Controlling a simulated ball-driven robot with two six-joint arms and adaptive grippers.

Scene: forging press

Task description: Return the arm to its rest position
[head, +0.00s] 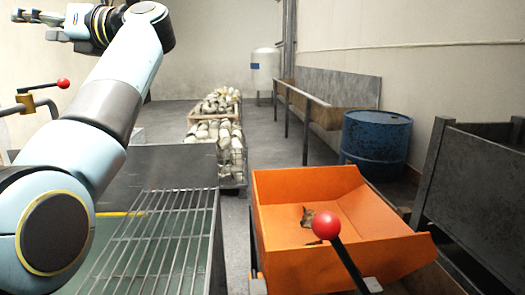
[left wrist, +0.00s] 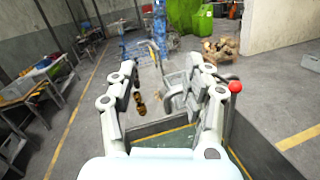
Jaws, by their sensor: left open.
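My left arm (head: 90,130) rises from the lower left of the head view and reaches up to the upper left corner. My left gripper (head: 25,16) is there, raised well above the dark table and pointing left. In the left wrist view the left gripper (left wrist: 161,70) shows two spread fingers with a gap between them. It is open and I see nothing held between the fingers. My right gripper is in neither view.
An orange tilted bin (head: 390,255) holds a small brownish piece (head: 307,217). A lever with a red knob (head: 326,225) stands before it. A wire rack (head: 150,240) lies on the table at left. A blue drum (head: 376,140) stands behind. Another red knob (head: 63,83) is near my arm.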

